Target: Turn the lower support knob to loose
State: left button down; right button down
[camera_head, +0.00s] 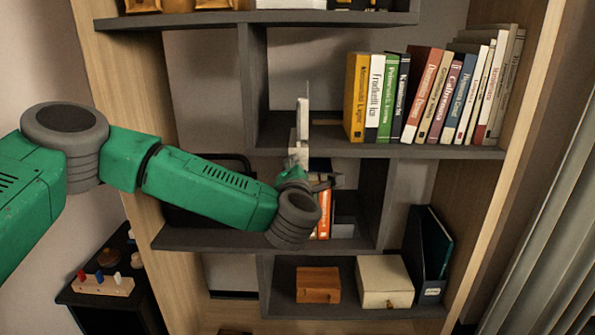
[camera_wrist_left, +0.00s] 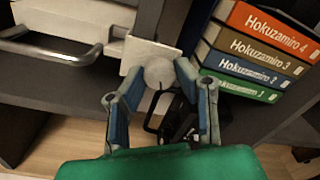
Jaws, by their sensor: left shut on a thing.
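A round, pale grey knob (camera_wrist_left: 159,73) sits against a white plate (camera_wrist_left: 132,64) in the left wrist view. My left gripper (camera_wrist_left: 162,80) has its blue-padded fingers on either side of the knob and is shut on it. In the head view my left arm reaches in from the left, with its gripper (camera_head: 318,182) at the middle of the shelf unit. A thin white upright piece (camera_head: 302,118) stands just above the gripper. The knob is hidden in the head view, and its turn position cannot be read. My right gripper is not in view.
A dark shelf unit (camera_head: 400,152) surrounds the gripper. Books (camera_head: 375,97) stand at the upper right. Orange, brown, blue and green Hokuzamiro books (camera_wrist_left: 258,58) are close right of the fingers. A metal handle (camera_wrist_left: 50,50) is at left. Boxes (camera_head: 384,281) sit below.

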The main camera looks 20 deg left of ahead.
pick_arm(q)
jog(key=shift+s+d+f, duration=0.1)
jog(key=shift+s+f, duration=0.05)
jog(key=shift+f, duration=0.35)
jog(key=c, duration=1.3)
grip_release()
jog(key=shift+o, duration=0.2)
jog(key=shift+r, duration=0.15)
jog(key=shift+r, duration=0.1)
jog(key=v, duration=1.1)
jog(key=shift+s, duration=0.4)
jog(key=shift+d, duration=0.15)
